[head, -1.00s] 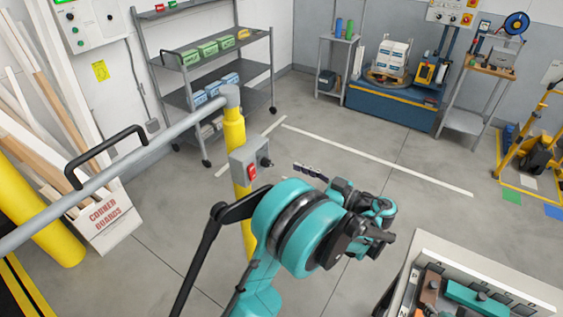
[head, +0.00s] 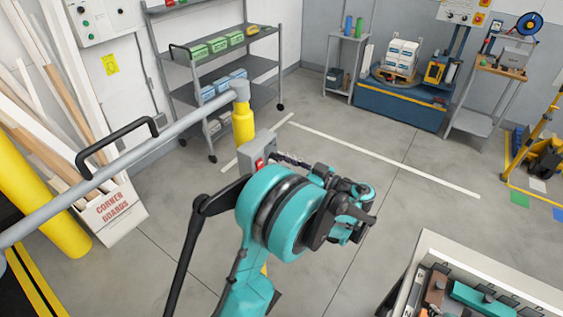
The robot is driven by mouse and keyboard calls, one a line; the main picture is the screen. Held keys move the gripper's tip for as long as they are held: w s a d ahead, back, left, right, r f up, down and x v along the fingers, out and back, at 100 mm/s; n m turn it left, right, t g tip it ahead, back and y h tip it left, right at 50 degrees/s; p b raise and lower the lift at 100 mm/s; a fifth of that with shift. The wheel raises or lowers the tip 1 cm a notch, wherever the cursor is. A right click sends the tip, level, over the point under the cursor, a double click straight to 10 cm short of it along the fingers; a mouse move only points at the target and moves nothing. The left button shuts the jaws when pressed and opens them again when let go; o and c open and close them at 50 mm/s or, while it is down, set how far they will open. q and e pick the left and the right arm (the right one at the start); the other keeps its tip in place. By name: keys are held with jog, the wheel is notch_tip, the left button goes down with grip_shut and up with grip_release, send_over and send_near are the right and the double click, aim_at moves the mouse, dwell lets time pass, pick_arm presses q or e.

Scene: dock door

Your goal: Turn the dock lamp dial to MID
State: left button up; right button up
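The dock lamp control is a grey box (head: 256,147) on a yellow post (head: 243,122) left of centre. A red switch (head: 259,163) on its front is partly covered by my arm. The dial on the box's right side is hidden or merges with the dark fingers there, so its setting cannot be read. My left gripper (head: 282,158) comes from behind my teal wrist, with its dark fingertips right beside the box's right side. Whether they touch the dial, and whether they are open or shut, cannot be made out. My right gripper is not in view.
A grey rail (head: 150,160) with a black handle runs from the post to the left. A corner-boards bin (head: 118,215) stands behind it. A shelf rack (head: 215,65) is at the back. A pale-edged tool bin (head: 490,262) is lower right. The middle floor is clear.

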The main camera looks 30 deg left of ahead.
pick_arm(q)
jog(key=shift+m, duration=0.3)
grip_shut()
jog(key=m+b, duration=0.3)
jog(key=m, duration=0.7)
jog(key=shift+m, duration=0.3)
jog(key=o, duration=1)
grip_release()
